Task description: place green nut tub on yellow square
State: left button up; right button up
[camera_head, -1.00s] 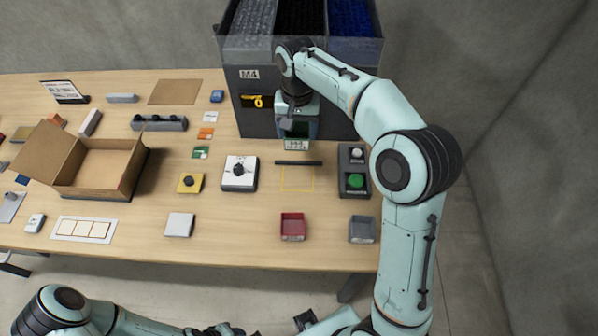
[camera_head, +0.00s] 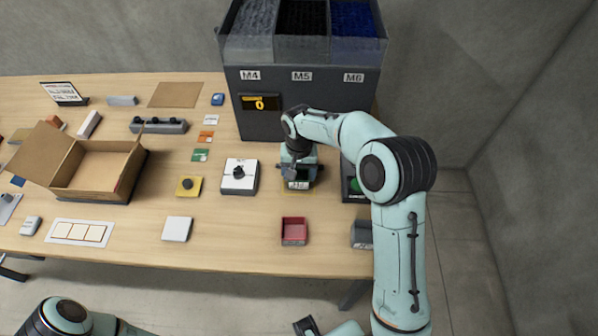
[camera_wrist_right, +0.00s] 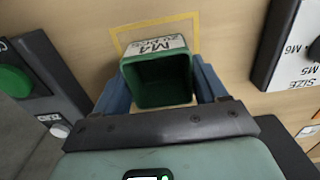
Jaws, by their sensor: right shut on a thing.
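The green nut tub (camera_wrist_right: 163,78) has a white M4 label and looks empty inside. In the right wrist view it sits between the blue fingers of my right gripper (camera_wrist_right: 160,92), which is shut on it. In the head view, my right gripper (camera_head: 301,173) mostly hides the tub, leaving its pale label (camera_head: 298,185) showing. The yellow square (camera_wrist_right: 152,29) is a thin outline on the wooden table; the tub is over it, with outline showing beyond the tub's labelled side. I cannot tell whether the tub touches the table.
The dark feeder (camera_head: 300,112) stands behind. A selector box (camera_head: 239,176) is left of the square, and a green-button box (camera_head: 352,186) is right of it. A red tub (camera_head: 294,231) and a grey tub (camera_head: 361,234) stand nearer the front edge.

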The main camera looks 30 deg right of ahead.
jog(key=shift+f, duration=0.15)
jog(key=o, duration=1.1)
jog(key=shift+c, duration=0.2)
pick_arm(q)
jog(key=shift+f, duration=0.1)
pick_arm(e)
jog(key=shift+r, duration=0.25)
pick_arm(q)
jog(key=shift+w+r+p, duration=0.45)
jog(key=shift+r+p, duration=0.2)
jog(key=shift+r, duration=0.2)
pick_arm(e)
notch_tip(320, 180, up, 12)
jog(key=shift+f, duration=0.1)
